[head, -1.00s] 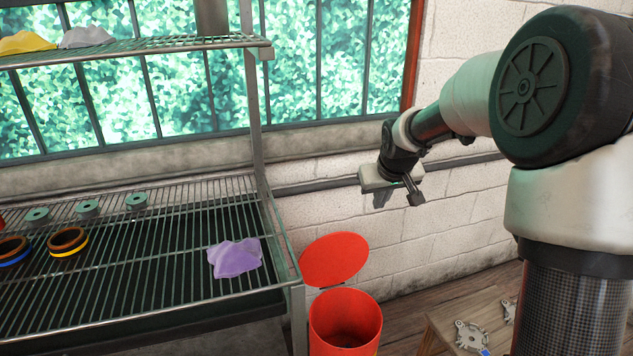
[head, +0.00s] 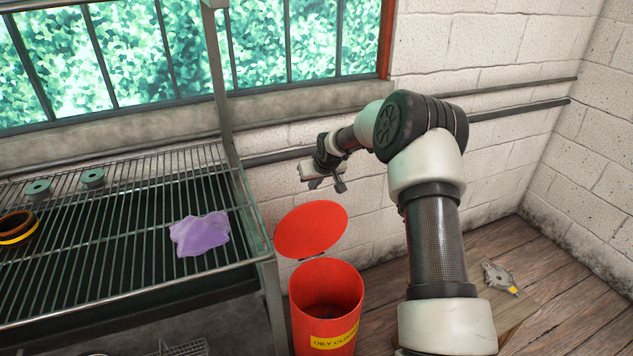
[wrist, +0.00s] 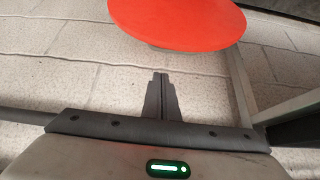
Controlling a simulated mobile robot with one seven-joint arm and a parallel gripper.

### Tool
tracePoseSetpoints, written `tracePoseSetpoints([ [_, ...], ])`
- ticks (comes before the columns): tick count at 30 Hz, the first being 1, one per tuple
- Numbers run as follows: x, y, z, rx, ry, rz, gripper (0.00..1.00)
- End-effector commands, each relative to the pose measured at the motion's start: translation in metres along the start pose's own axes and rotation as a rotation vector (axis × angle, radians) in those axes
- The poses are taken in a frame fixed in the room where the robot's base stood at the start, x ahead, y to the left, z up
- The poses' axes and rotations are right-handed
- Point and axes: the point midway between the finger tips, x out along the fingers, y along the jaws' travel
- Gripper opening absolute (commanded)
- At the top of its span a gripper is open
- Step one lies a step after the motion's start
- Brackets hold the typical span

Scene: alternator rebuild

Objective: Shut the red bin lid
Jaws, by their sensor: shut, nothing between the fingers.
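The red bin (head: 327,290) stands on the floor beside the wire rack, with a yellow label on its front. Its round red lid (head: 311,229) is open, tilted up at the back of the rim toward the wall. In the wrist view the red lid (wrist: 178,22) shows at the top, beyond the fingertips. My gripper (head: 313,184) is above and behind the lid in the head view, near the wall, apart from it. In the wrist view my gripper (wrist: 161,78) has its fingers together and empty.
A wire rack (head: 120,235) stands left of the bin, with a purple cloth (head: 201,234) near its right end. A metal part (head: 499,278) lies on a low wooden surface at the right. The brick wall (head: 500,55) is close behind.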

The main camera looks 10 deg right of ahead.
Motion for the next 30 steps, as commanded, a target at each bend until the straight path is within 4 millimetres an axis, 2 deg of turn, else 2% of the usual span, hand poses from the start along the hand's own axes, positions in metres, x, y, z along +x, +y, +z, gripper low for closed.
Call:
tracePoseSetpoints([
  [2, 0.015, -0.001, 0.002, 0.000, -0.001, -0.001, 0.00],
  [13, 0.000, 0.000, 0.035, 0.000, -0.002, 0.000, 0.00],
  [30, -0.004, 0.003, 0.041, 0.001, -0.001, 0.000, 0.00],
])
